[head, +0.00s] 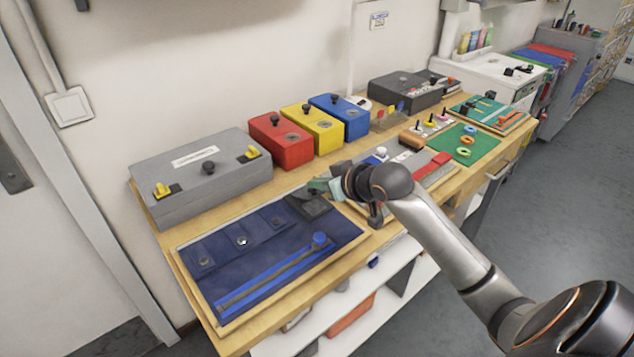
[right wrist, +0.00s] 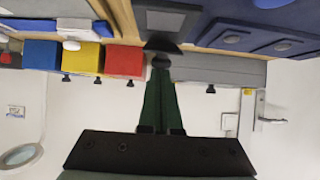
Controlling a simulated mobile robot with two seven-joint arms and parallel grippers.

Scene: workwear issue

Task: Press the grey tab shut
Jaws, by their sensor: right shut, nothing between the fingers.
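The grey tab (head: 309,206) is a dark grey flap at the upper right corner of the navy cloth panel (head: 215,262). It also shows at the top of the right wrist view (right wrist: 168,18), close beyond my fingertips. My right gripper (head: 318,185) is shut and empty, with its greenish fingers at the tab's back right in the head view. The fingers also show in the right wrist view (right wrist: 161,62). I cannot tell whether they touch the tab, or whether the tab lies fully flat. My left gripper is not in view.
A grey box with yellow latches (head: 200,178) stands behind the panel. Red (head: 275,142), yellow (head: 312,130) and blue (head: 342,118) boxes stand further right. A blue strip with a round knob (head: 319,240) lies on the panel. A green mat (head: 470,147) lies farther along the bench.

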